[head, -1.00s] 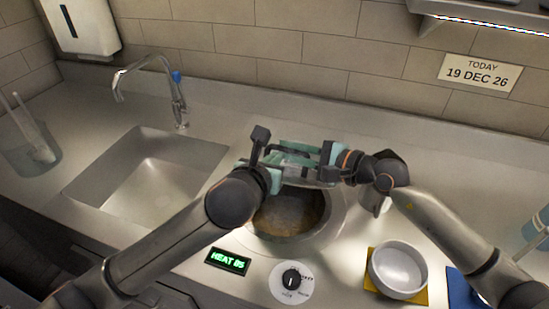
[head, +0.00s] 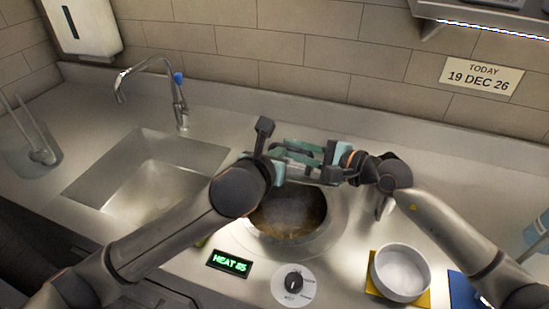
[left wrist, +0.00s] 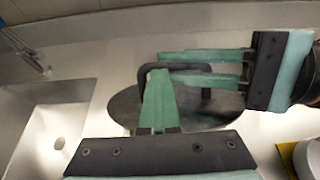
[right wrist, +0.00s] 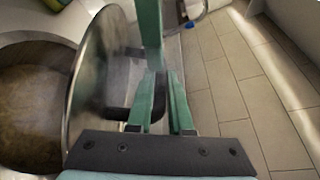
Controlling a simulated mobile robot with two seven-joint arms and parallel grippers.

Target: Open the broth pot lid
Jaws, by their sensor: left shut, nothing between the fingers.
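The broth pot (head: 333,215) is set in the counter, and its brown broth shows through the uncovered front. The lid (left wrist: 225,112) is off the rim and tilted; in the right wrist view the lid (right wrist: 92,85) stands steeply beside the opening. Its black handle (left wrist: 205,69) runs between the fingers of my right gripper (head: 305,156), which looks shut on it. My left gripper (left wrist: 158,78) is shut and empty, its tips close against the handle's left end; I cannot tell whether they touch. The arms hide much of the lid in the head view.
A heat display (head: 229,263) and a knob (head: 294,283) sit in front of the pot. A white bowl (head: 401,271) stands on a yellow mat at the right, near a blue mat (head: 468,289). A sink (head: 150,175) lies at the left.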

